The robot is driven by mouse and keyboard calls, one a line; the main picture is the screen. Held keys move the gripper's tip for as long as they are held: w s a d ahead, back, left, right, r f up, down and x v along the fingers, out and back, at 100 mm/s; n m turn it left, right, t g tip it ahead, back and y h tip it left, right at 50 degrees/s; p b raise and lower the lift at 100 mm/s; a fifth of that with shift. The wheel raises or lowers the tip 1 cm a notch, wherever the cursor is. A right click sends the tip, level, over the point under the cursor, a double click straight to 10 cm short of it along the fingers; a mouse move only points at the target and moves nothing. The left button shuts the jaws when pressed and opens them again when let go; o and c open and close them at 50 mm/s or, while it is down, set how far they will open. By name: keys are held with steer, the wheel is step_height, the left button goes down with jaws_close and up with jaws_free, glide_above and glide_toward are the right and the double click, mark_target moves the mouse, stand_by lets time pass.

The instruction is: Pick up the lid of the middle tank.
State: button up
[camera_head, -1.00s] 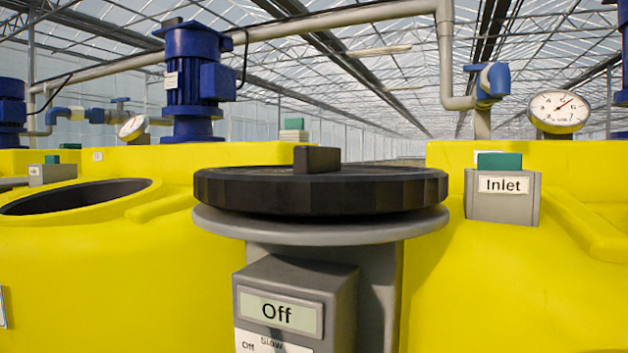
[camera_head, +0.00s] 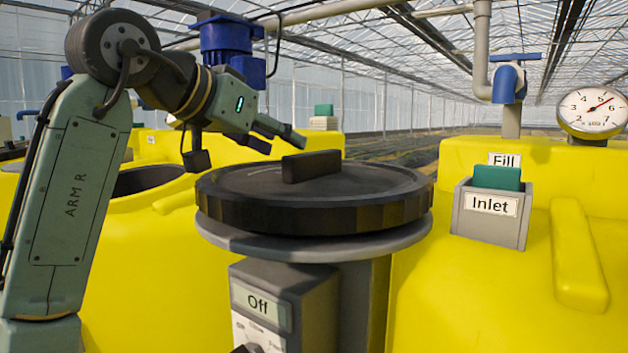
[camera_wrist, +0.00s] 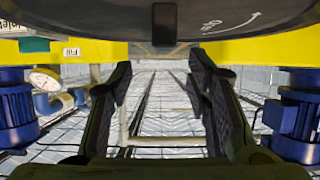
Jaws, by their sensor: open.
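A black round lid (camera_head: 320,205) with an upright bar handle (camera_head: 311,166) lies flat on a grey round plate (camera_head: 400,238) on a grey post, in the middle of the head view. I cannot tell from the frames which tank it belongs to. My gripper (camera_head: 278,142) is open and empty, up and left of the handle, apart from it. In the wrist view, the lid (camera_wrist: 100,14) fills the top edge, with the handle (camera_wrist: 164,24) lined up between the open fingers (camera_wrist: 160,78) but beyond them.
A grey box marked "Off" (camera_head: 285,300) sits on the post below the lid. A yellow tank with an open dark mouth (camera_head: 148,180) is behind my arm. At right are the Inlet holder (camera_head: 490,215), a blue valve (camera_head: 508,82) and a gauge (camera_head: 594,112) above yellow tank.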

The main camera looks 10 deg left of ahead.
mark_target(312, 153)
steer(key=x, duration=0.4)
steer(key=shift+w+p, duration=0.2)
steer(key=shift+p, duration=0.2)
steer(key=x, duration=0.1)
steer(key=p+x, duration=0.1)
steer(key=x, duration=0.1)
steer(key=p+x, duration=0.1)
steer(key=shift+w+r, duration=0.2)
steer(key=shift+w, duration=0.1)
steer(key=shift+w+d+f, duration=0.1)
steer(key=shift+w+f, duration=0.2)
steer(key=shift+w, duration=0.1)
jaws_close()
steer(key=shift+r, duration=0.15)
